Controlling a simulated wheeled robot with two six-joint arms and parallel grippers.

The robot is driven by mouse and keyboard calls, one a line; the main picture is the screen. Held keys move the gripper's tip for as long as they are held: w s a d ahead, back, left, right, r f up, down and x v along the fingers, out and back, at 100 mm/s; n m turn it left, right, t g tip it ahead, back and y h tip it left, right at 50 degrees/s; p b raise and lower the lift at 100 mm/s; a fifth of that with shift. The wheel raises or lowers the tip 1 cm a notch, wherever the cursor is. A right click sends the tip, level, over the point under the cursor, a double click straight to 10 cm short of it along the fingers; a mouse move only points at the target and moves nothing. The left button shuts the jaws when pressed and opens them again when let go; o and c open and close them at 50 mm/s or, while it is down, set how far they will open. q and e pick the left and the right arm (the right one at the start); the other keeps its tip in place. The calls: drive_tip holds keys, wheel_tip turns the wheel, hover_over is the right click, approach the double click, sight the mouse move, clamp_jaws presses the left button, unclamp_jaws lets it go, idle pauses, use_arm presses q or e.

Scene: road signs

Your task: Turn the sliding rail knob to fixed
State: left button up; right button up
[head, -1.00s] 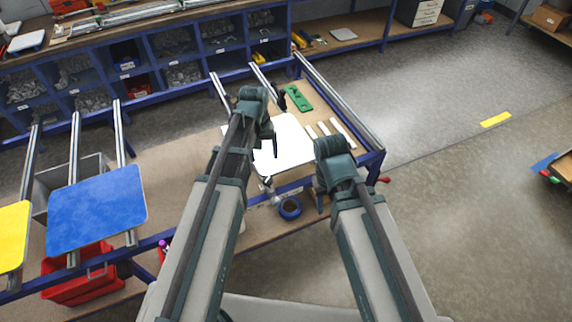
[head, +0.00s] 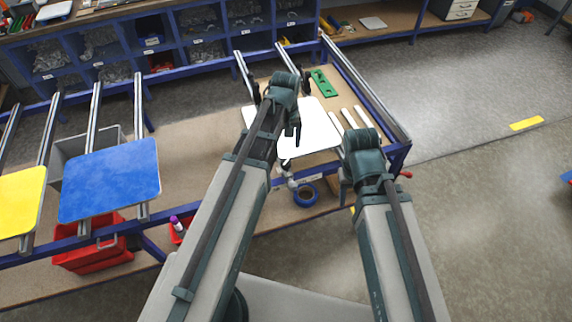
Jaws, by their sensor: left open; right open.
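A small red knob (head: 406,174) sticks out at the right front corner of the blue-framed bench; I cannot tell whether it is the sliding rail knob or how it is set. A small grey fitting (head: 288,174) shows under the front edge of the white sign plate (head: 318,130). My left gripper (head: 297,128) is open above this plate, its fingers partly hidden by the wrist. My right gripper (head: 345,185) is open near the bench's front edge, right of the fitting, mostly hidden behind its wrist. Neither visibly touches anything.
Metal rails (head: 365,88) run along the bench. A roll of blue tape (head: 306,195) is below. A blue sign (head: 110,180) and yellow sign (head: 20,202) are left.

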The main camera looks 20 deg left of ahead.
sight(286, 162)
use_arm(q)
wheel_tip(286, 162, down, 9)
drive_tip(key=b, duration=0.8)
drive_tip(key=shift+f, duration=0.15)
clamp_jaws()
